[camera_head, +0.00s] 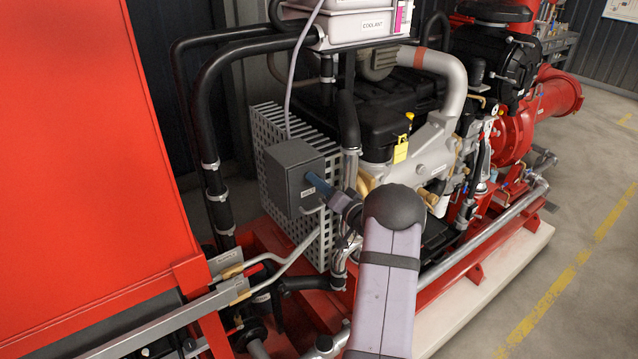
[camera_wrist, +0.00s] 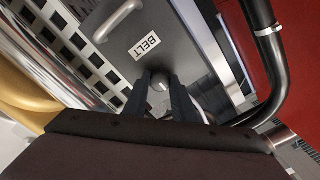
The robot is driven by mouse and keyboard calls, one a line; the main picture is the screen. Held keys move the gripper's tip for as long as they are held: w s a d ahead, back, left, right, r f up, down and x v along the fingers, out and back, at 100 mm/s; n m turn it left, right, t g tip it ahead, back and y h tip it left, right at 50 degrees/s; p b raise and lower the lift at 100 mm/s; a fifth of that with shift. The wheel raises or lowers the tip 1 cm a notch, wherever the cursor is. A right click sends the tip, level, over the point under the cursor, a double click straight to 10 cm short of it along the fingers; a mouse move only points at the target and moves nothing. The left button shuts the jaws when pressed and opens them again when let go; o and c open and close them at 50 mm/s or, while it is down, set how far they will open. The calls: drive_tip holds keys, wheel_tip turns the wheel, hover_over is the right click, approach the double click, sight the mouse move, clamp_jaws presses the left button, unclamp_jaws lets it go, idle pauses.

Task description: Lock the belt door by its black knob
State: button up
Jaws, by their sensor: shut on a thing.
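The belt door is the front of a dark grey box (camera_head: 288,178) on a pale perforated guard, left of the engine in the head view. In the wrist view the grey door (camera_wrist: 185,50) carries a white BELT label. A small rounded knob (camera_wrist: 159,82) sits just below the label and looks dark grey there. My gripper (camera_wrist: 160,88) is shut on the knob, with one finger on each side. In the head view my gripper (camera_head: 313,182) reaches the door's front face from the right, and its fingers hide the knob. The door looks closed. The knob's turn angle is unclear.
The perforated guard (camera_head: 265,125) stands behind the box. Black hoses (camera_head: 207,130) and a large red panel (camera_head: 80,150) are to the left. The engine (camera_head: 405,110) is close on the right. A metal pipe (camera_head: 285,268) runs below the box.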

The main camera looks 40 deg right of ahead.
drive_tip(key=o, duration=1)
drive_tip(key=shift+o, duration=0.2)
drive_tip(key=s+b, duration=0.3)
drive_tip(key=s, duration=0.4)
drive_tip(key=shift+s, duration=0.2)
